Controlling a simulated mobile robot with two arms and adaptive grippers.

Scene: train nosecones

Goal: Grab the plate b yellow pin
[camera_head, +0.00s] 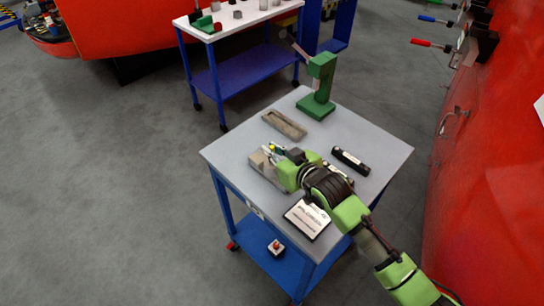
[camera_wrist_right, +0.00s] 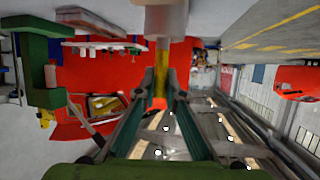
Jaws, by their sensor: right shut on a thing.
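My right gripper (camera_head: 271,152) is over the near left part of the grey-topped cart. In the wrist view its two fingers (camera_wrist_right: 161,80) are closed around a slim yellow pin (camera_wrist_right: 162,67). In the head view a small yellow spot of the pin (camera_head: 272,147) shows at the fingertips, beside a beige-grey block (camera_head: 258,162). The gripper hides part of that block. My left gripper is not in view.
A white-topped cart (camera_head: 240,15) stands behind. A red train body (camera_head: 490,190) is at the right.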

